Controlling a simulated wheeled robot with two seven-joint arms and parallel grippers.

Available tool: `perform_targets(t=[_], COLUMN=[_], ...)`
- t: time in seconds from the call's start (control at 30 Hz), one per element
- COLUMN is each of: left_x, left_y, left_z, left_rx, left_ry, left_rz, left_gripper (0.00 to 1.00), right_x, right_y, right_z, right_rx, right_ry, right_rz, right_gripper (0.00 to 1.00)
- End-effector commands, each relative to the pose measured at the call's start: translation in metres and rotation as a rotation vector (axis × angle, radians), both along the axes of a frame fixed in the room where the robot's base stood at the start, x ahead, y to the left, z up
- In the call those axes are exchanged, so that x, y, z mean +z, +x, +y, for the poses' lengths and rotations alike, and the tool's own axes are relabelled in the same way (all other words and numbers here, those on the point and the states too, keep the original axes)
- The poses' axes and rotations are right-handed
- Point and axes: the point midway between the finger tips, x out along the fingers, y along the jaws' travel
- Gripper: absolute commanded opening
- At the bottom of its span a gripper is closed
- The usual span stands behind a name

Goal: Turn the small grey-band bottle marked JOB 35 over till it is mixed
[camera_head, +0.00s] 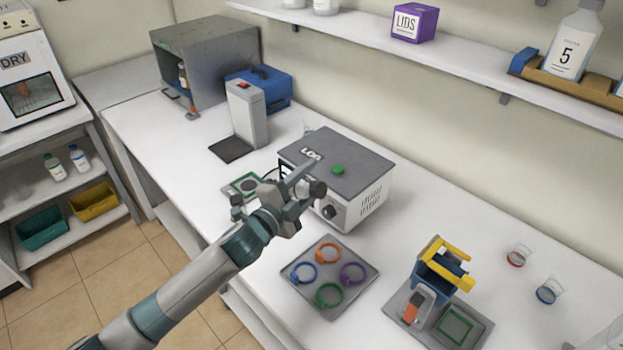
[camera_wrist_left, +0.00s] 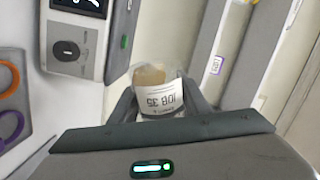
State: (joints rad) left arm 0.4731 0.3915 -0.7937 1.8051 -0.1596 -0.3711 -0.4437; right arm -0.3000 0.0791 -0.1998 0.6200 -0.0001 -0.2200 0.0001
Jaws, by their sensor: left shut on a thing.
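My left gripper (camera_head: 302,188) is shut on the small bottle marked JOB 35 (camera_wrist_left: 162,98). It holds the bottle up in front of the grey-topped instrument box, over the front part of the bench. In the left wrist view the bottle sits between the two fingers, its white label reading upside down in the picture. Brownish-yellow contents show behind the label. The grey band cannot be made out. In the head view the bottle is mostly hidden by the gripper. My right gripper is not in view.
The instrument box (camera_head: 338,165) stands close behind the gripper. A tray of coloured rings (camera_head: 330,302) lies to the right, with a yellow-and-blue stand (camera_head: 441,268) beyond it. A tall grey device (camera_head: 246,115) and an open metal cabinet (camera_head: 205,50) stand further left.

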Motion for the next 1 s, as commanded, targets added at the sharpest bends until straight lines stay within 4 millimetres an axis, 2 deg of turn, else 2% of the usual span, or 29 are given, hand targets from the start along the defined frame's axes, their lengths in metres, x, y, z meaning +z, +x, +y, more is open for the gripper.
perform_targets(t=[0.27, 0.6, 1.0], left_x=[0.0004, 0.0006, 0.0005], left_y=[0.0, -0.0002, 0.0], left_z=[-0.0001, -0.0005, 0.0], left_rx=[0.0, -0.001, 0.0], left_ry=[-0.038, -0.461, -0.521], left_rz=[0.025, 0.313, 0.355], left_gripper=[0.2, 0.2, 0.2], right_x=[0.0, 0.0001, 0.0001], right_y=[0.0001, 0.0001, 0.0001], right_z=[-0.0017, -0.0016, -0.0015], right_rx=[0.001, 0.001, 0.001], right_ry=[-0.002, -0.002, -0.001], right_rz=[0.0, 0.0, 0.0], right_gripper=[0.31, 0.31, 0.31])
